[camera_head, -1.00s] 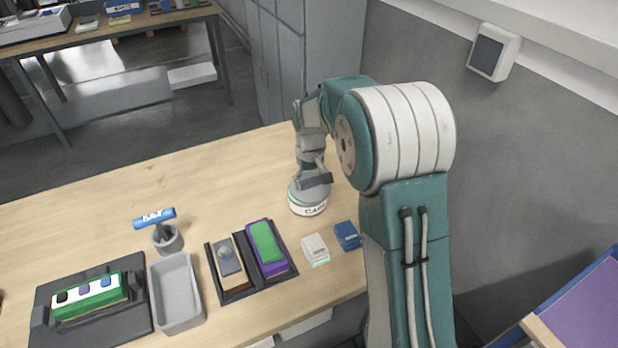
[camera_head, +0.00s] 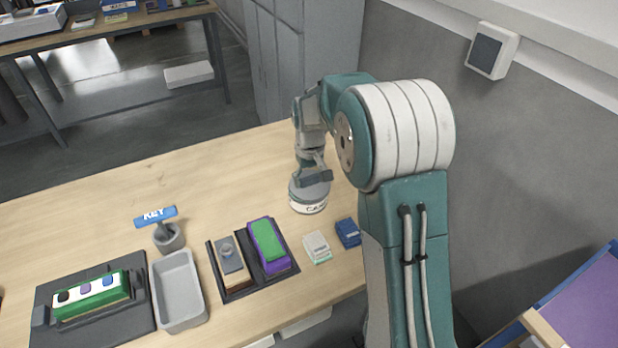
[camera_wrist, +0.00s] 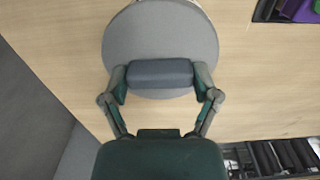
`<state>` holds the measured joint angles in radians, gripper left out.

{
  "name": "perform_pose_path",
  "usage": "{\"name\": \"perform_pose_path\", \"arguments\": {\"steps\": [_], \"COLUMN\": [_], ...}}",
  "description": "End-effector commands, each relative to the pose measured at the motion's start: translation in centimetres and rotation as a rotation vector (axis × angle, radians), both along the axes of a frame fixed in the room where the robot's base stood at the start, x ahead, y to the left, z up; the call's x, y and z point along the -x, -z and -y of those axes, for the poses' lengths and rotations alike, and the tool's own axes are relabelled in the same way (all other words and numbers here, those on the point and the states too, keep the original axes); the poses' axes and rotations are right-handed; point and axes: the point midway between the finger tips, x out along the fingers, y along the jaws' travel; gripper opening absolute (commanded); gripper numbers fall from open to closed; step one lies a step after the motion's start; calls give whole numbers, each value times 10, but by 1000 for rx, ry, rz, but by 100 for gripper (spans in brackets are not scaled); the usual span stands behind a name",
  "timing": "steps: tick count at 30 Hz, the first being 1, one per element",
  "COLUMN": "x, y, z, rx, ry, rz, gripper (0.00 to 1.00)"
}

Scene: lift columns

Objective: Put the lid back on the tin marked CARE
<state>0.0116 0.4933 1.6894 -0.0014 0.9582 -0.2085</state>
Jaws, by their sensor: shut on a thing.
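The tin marked CARE (camera_head: 308,207) stands upright on the wooden table, left of my upper arm; its white side with part of the lettering shows. The round grey lid (camera_head: 318,191) is at the top of the tin. Whether it is fully seated or slightly above the rim, I cannot tell. My gripper (camera_head: 314,177) is shut on the lid from above, at its grey bar-shaped handle. In the wrist view the lid (camera_wrist: 160,35) is a wide grey disc, with the handle between the fingers of my gripper (camera_wrist: 160,75). The lid hides nearly all of the tin there.
The table behind is clear.

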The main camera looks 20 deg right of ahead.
Motion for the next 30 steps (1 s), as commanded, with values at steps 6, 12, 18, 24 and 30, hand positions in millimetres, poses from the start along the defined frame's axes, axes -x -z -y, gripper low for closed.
{"name": "perform_pose_path", "arguments": {"steps": [6,12,18,24,30], "x": [0,0,0,0,0], "y": [0,0,0,0,0], "z": [0,-1,-4,-5,-5], "rx": [0,0,0,0,0], "ry": [0,0,-1,0,0], "rz": [0,0,0,0,0], "gripper": [32,32,32,32,32]}}
